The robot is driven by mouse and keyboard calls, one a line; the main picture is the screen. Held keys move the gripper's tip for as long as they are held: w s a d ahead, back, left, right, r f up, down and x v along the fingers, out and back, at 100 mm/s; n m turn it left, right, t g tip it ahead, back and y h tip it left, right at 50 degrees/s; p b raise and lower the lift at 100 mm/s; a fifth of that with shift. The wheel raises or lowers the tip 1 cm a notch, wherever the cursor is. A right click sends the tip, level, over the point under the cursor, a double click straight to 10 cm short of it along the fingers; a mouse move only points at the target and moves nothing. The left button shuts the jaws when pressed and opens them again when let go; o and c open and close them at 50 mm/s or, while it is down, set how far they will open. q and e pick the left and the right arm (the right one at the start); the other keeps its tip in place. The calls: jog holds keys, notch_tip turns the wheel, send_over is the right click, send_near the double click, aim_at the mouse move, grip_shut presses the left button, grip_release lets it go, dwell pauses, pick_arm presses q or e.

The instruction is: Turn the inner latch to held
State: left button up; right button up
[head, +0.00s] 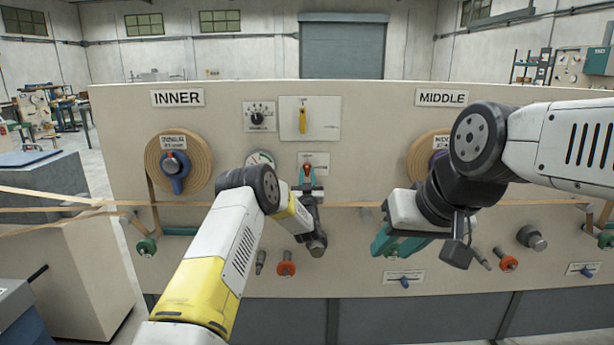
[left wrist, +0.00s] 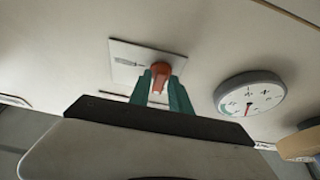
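A red-orange handle (head: 307,171) stands on a small pale plate with a label, on the panel right of the INNER sign; it looks like the inner latch. In the left wrist view the red handle (left wrist: 160,69) sits between the teal fingers of my left gripper (left wrist: 160,84). The handle fills the gap between the fingertips and the fingers appear to touch it on both sides. In the head view my left gripper (head: 307,181) is partly hidden by its own wrist. My right gripper (head: 392,243) is in front of the panel under the MIDDLE spool; its finger gap is not clear.
The INNER spool (head: 194,165) with a blue knob is at left, and tan strips run across the panel. A round gauge (left wrist: 250,94) is close beside the red handle. A yellow handle (head: 302,120) is above it. Red and green knobs stick out lower down.

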pick_arm(q)
jog(key=shift+o, duration=0.7)
jog(key=shift+r, duration=0.1)
jog(key=v, duration=0.7)
jog(key=shift+s, duration=0.35)
